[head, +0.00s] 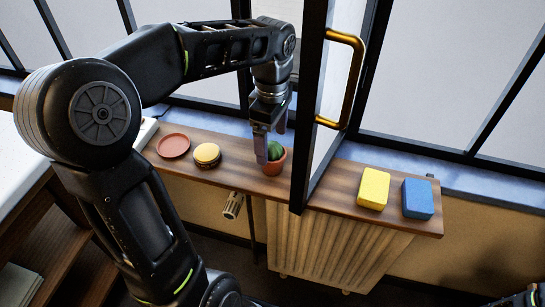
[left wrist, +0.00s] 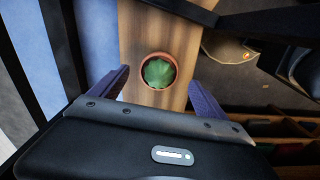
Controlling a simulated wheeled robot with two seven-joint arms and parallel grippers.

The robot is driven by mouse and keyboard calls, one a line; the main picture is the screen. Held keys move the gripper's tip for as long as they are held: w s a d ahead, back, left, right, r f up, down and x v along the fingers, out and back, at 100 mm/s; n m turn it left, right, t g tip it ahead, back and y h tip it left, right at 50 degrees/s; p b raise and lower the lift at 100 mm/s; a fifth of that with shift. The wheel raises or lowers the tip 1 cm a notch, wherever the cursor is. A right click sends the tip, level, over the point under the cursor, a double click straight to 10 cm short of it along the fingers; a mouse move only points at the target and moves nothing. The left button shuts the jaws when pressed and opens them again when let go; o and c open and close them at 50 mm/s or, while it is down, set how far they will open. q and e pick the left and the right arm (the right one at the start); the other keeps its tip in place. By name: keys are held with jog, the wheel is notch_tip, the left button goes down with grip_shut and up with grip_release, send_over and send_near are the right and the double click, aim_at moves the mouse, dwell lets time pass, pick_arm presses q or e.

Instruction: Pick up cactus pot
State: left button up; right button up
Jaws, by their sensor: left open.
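The cactus pot (head: 274,165) is a small terracotta pot with a round green cactus. It stands upright on the wooden shelf (head: 335,187), just left of the open window's frame. My left gripper (head: 270,148) points down at the pot, and one finger partly hides it in the head view. In the left wrist view the cactus pot (left wrist: 158,71) shows whole, ahead of and between the spread fingers of my left gripper (left wrist: 160,90). The jaws are open and empty. I cannot tell how far the fingertips are above the pot. My right gripper does not show.
The open window sash (head: 312,110) with a brass handle (head: 348,80) stands close to the right of the pot. A terracotta saucer (head: 173,145) and a yellow-topped round item (head: 207,155) lie left. Yellow (head: 374,188) and blue (head: 417,198) blocks lie right. A radiator (head: 330,245) is below.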

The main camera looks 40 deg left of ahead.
aim_at(272, 153)
pick_arm(q)
notch_tip(272, 153, down, 5)
jog(key=shift+w, duration=0.1)
jog(key=shift+c, duration=0.6)
jog(key=c, duration=1.5)
